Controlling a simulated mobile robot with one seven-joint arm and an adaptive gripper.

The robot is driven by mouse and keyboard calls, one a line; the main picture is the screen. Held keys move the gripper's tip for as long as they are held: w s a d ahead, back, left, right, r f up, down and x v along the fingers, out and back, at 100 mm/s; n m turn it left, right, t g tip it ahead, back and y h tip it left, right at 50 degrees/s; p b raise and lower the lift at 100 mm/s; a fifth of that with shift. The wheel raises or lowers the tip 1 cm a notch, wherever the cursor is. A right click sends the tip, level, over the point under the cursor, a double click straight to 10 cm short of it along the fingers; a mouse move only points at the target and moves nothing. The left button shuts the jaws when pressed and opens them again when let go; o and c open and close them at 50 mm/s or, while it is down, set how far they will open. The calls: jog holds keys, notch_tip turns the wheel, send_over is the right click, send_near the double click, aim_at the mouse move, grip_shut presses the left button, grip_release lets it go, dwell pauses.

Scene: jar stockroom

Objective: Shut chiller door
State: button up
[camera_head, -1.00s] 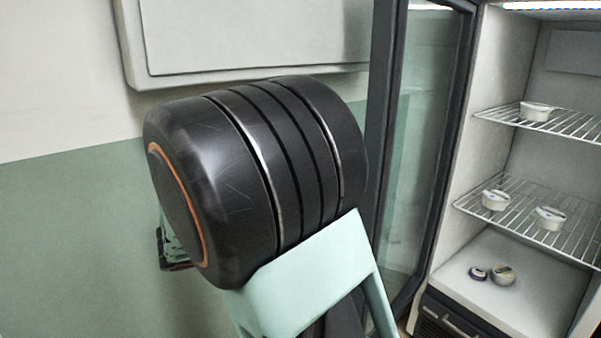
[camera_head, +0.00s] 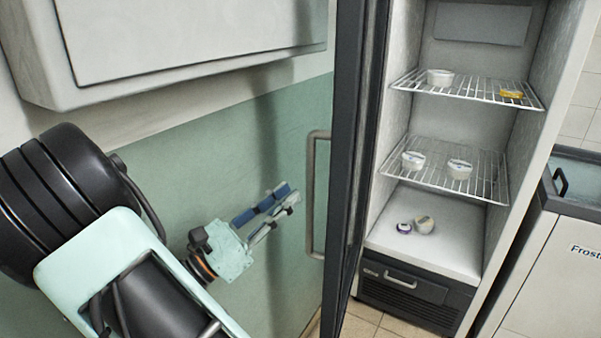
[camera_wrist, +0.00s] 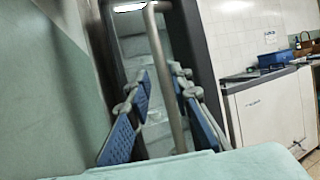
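The chiller door (camera_head: 345,170) stands wide open and shows nearly edge-on, to the left of the lit chiller interior (camera_head: 430,235). Its grey vertical bar handle (camera_head: 313,195) is on the door's left face. My gripper (camera_head: 287,197) is open and empty, just left of the handle and apart from it in the head view. In the wrist view, the blue-padded fingers of my gripper (camera_wrist: 160,82) are spread, with the handle (camera_wrist: 166,70) showing between them and beyond. How far the handle is from the fingertips is hard to tell there.
The chiller holds small tubs (camera_head: 459,169) on wire shelves (camera_head: 440,180), and two round items (camera_head: 424,225) lie on its floor. A white chest freezer (camera_head: 550,270) stands at the right. A large grey wall box (camera_head: 180,50) hangs above my arm.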

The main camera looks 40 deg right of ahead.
jog(key=x, duration=0.7)
jog(key=shift+d, duration=0.2)
jog(key=shift+r, duration=0.1)
jog(key=shift+c, duration=0.6)
grip_shut()
